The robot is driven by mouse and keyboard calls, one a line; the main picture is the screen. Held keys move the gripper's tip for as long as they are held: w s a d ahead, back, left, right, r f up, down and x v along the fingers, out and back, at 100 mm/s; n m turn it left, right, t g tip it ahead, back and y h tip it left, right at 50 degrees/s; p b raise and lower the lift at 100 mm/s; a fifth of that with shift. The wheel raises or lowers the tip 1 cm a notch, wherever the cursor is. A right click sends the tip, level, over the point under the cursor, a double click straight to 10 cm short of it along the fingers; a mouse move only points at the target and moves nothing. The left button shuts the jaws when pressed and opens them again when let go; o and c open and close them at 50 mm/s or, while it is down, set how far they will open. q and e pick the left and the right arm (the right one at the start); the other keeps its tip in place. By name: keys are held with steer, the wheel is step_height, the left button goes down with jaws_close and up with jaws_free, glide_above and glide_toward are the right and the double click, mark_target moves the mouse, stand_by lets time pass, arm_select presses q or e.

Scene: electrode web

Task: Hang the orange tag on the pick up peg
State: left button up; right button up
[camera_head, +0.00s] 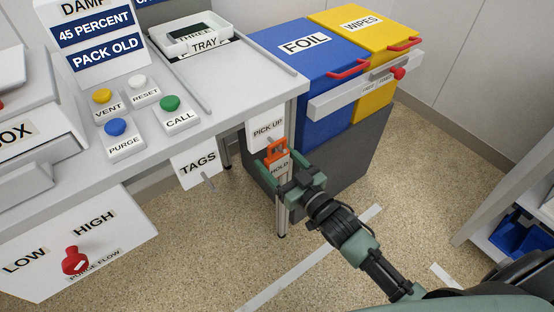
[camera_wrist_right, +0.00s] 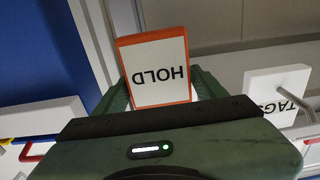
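The orange tag (camera_head: 277,152) has a white face reading HOLD and an orange rim with an opening at its top. It is upright in front of the white PICK UP plate (camera_head: 266,131) at the table's right end. In the right wrist view the tag (camera_wrist_right: 158,68) sits between my right gripper's green fingers, which meet its two side edges. My right gripper (camera_head: 283,170) is shut on it. The pick up peg is mostly hidden behind the tag, and I cannot tell whether the peg passes through the opening. My left gripper is out of view.
A TAGS plate with a peg (camera_head: 198,168) hangs on the table front, left of the tag; it also shows in the right wrist view (camera_wrist_right: 277,92). Blue FOIL (camera_head: 304,50) and yellow WIPES (camera_head: 362,26) bins stand behind. Buttons and a tray (camera_head: 197,36) are on the table.

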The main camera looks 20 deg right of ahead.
steer(key=shift+o, duration=1)
